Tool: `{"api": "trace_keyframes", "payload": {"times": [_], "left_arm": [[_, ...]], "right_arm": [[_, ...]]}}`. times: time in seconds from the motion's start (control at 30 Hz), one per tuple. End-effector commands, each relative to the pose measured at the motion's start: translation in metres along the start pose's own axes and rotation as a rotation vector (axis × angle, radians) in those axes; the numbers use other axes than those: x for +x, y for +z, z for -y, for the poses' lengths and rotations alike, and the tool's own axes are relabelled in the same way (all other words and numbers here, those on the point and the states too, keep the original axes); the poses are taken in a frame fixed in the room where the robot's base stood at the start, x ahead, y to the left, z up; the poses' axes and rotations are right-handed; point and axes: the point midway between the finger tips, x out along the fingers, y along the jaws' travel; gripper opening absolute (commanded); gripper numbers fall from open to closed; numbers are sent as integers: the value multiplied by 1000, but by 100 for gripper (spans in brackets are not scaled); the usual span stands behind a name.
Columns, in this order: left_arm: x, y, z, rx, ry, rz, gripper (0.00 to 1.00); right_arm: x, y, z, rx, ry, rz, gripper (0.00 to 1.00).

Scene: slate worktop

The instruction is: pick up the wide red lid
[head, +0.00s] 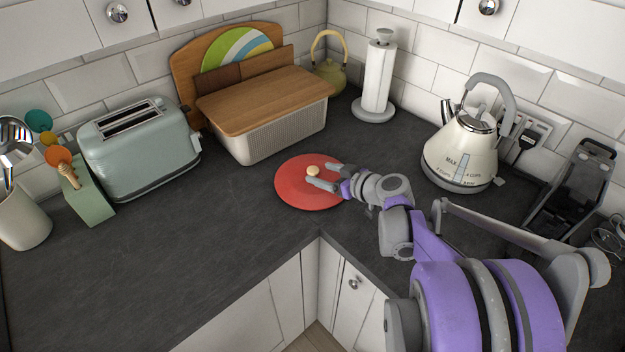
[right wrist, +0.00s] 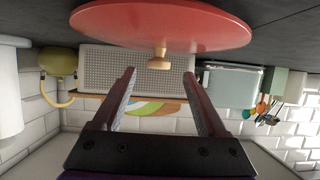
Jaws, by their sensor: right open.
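The wide red lid (head: 295,191) lies flat on the slate worktop near its inner corner, with a small pale wooden knob (head: 313,170) at its middle. My right gripper (head: 321,175) is low over the lid, reaching in from the right. Its two fingers are apart, with nothing held. In the right wrist view, which is upside down, the lid (right wrist: 165,28) is at the top. Its knob (right wrist: 158,58) shows in line with the gap between the right gripper's fingertips (right wrist: 158,72); I cannot tell whether it is between them. My left gripper is not in view.
A white bread bin (head: 285,135) with a wooden top stands behind the lid. A green toaster (head: 140,150) is at left, a paper towel holder (head: 378,80) at the back, and a cream kettle (head: 460,150) at right. The worktop left of the lid is clear.

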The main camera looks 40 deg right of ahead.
Motion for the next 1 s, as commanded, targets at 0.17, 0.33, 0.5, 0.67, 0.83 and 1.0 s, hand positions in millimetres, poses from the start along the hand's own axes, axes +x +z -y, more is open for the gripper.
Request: {"api": "trace_keyframes", "payload": {"times": [0.17,0.33,0.5,0.67,0.83,1.0], "left_arm": [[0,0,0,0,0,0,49],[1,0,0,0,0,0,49],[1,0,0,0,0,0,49],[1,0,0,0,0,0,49],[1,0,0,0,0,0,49],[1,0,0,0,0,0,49]], "right_arm": [[26,4,-1,-1,-2,1,76],[46,4,-2,0,-1,1,76],[50,4,-1,1,-1,1,76],[50,4,-1,0,-1,1,68],[50,4,-2,0,0,1,38],[50,4,-1,0,0,1,7]]}}
